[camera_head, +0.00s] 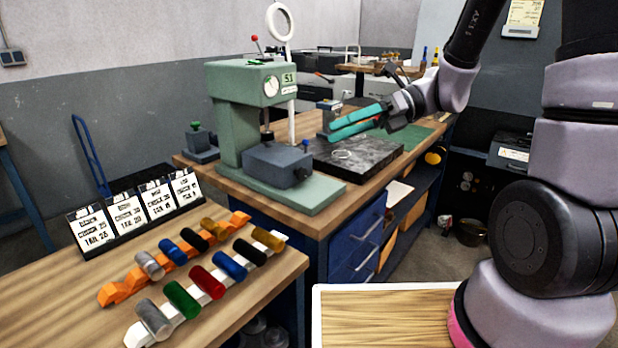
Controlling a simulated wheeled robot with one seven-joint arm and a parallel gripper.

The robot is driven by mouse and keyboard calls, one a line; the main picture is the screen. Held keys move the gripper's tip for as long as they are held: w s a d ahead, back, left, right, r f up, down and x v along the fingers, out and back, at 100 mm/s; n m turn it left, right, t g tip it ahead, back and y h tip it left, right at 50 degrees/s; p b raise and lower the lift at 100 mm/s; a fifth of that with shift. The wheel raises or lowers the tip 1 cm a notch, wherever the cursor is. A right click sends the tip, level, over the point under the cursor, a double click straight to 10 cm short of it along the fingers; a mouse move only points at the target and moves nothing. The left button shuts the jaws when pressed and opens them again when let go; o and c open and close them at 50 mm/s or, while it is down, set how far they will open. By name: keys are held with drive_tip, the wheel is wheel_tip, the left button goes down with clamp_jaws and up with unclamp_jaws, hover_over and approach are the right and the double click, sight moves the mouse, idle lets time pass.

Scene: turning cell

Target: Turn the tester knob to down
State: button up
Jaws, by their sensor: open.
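The green bench tester (236,130) stands on the wooden workbench, with a round dial (271,85) and a "51" label on its head. A red-tipped lever (255,39) rises from its top. A grey-blue block (272,162) sits on the tester's base; a small dark knob (301,173) shows on its right end and a blue-topped pin (305,145) behind it. I cannot tell for sure which is the task's knob, or its setting. My gripper (331,131), with teal fingers, is open and empty, to the right of the tester and apart from it, pointing left.
A dark flat plate (358,157) lies on the bench below my gripper. A small green-knobbed device (198,143) stands left of the tester. At front left, a table holds coloured cylinders on orange (130,284) and white (205,289) racks, with label cards (133,212) behind.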

drive_tip(key=w+a+f+m+t+y, duration=0.25)
drive_tip(key=w+m, duration=0.25)
drive_tip(key=m, duration=0.3)
drive_tip(key=m+t+h, duration=0.2)
drive_tip(key=m+t, duration=1)
drive_tip(key=m, duration=0.9)
approach(304, 175)
drive_tip(key=shift+g, duration=0.25)
drive_tip(key=x, duration=0.8)
drive_tip(key=shift+w+r, duration=0.2)
clamp_jaws()
